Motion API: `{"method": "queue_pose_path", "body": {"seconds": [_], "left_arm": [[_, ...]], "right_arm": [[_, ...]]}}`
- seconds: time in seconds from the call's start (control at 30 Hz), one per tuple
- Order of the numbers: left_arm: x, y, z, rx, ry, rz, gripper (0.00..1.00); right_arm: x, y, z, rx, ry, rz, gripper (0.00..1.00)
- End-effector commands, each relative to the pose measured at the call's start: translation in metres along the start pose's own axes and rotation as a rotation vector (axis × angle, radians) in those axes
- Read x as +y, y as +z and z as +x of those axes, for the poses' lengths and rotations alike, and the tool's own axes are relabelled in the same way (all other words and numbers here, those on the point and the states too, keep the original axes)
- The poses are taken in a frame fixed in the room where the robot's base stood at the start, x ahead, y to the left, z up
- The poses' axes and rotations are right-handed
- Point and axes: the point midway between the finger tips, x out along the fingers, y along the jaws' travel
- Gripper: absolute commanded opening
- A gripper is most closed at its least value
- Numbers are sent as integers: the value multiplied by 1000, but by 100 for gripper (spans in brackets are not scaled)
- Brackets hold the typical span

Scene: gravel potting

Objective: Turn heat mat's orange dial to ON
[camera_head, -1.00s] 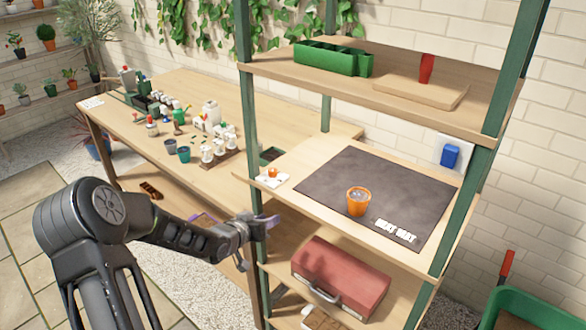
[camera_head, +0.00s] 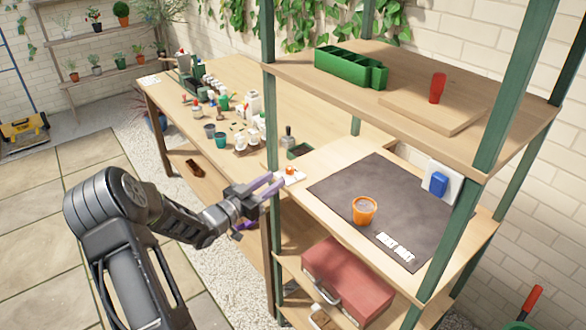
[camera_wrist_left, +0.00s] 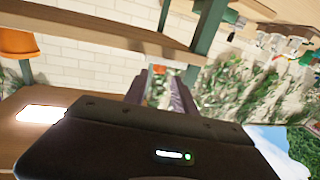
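The dark heat mat (camera_head: 330,185) lies on the middle shelf. Its small orange dial (camera_head: 289,170) sits on a white plate (camera_head: 291,178) at the shelf's left end, close to the post. My left gripper (camera_head: 262,205) is just left of and below the dial, outside the shelf edge, with its purplish fingers apart and nothing between them. In the left wrist view its two fingers (camera_wrist_left: 161,95) also stand apart. A white glowing plate (camera_wrist_left: 40,113) lies on wood at left there; I cannot tell whether the orange shape above it is the dial. My right gripper is out of view.
An orange pot (camera_head: 365,210) stands on the mat. A green shelf post (camera_head: 270,150) rises beside my left gripper. A red toolbox (camera_head: 347,280) is on the shelf below. The workbench (camera_head: 165,95) behind holds bottles and pots.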

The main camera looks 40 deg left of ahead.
Motion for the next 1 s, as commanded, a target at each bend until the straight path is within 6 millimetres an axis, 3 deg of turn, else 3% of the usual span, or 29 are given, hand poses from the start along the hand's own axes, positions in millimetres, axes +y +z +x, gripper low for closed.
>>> {"method": "queue_pose_path", "body": {"seconds": [0.27, 0.7, 1.0], "left_arm": [[0, 0, 6, -1, 0, -1, 32], [1, -2, 66, 0, 1, -3, 32], [0, 0, 79, -1, -1, -1, 32]], "right_arm": [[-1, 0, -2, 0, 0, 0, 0], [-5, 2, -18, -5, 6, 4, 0], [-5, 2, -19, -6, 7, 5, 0]]}}
